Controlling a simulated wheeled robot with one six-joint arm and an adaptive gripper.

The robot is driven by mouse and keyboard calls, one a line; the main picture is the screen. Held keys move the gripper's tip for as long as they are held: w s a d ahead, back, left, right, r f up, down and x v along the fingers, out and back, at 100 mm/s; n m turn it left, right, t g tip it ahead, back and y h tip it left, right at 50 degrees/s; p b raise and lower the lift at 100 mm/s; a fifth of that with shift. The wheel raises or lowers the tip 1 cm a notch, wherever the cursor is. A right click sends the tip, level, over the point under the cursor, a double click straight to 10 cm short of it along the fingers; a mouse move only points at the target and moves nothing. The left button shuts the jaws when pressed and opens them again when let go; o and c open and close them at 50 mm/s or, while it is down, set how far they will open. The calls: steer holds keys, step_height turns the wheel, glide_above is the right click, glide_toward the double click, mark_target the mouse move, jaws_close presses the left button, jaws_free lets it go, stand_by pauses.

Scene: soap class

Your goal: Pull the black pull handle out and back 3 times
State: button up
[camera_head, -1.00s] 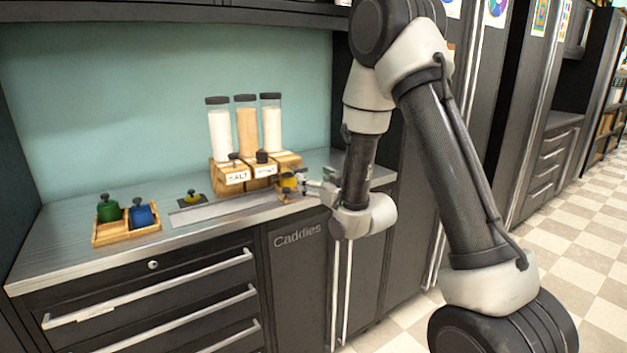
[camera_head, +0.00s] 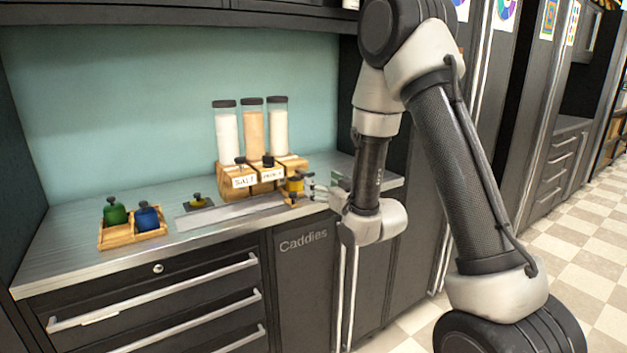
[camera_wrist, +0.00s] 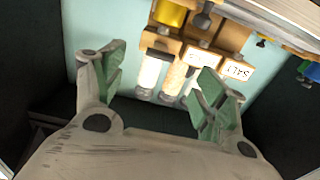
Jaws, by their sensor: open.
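A wooden dispenser block (camera_head: 232,183) with three clear tubes stands on the steel counter. Small black pull handles show on its front, one above the SALT label (camera_head: 240,161) and one above the middle label (camera_head: 268,160). A yellow jar (camera_head: 295,185) with a black top sits at its right end. My gripper (camera_head: 318,187) is just right of the jar, open and apparently empty. In the wrist view the picture is upside down; the open fingers (camera_wrist: 160,88) spread before the block, with a dark handle (camera_wrist: 204,17) and the yellow jar (camera_wrist: 170,12) beyond at the top.
A wooden tray (camera_head: 131,239) holds a green bottle (camera_head: 115,212) and a blue bottle (camera_head: 148,217) on the left. A small yellow item with a black knob (camera_head: 197,200) lies left of the block. Drawers and a Caddies cabinet (camera_head: 303,241) are below. The front counter strip is clear.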

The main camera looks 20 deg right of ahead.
mark_target(309, 176)
steer(key=x, duration=0.7)
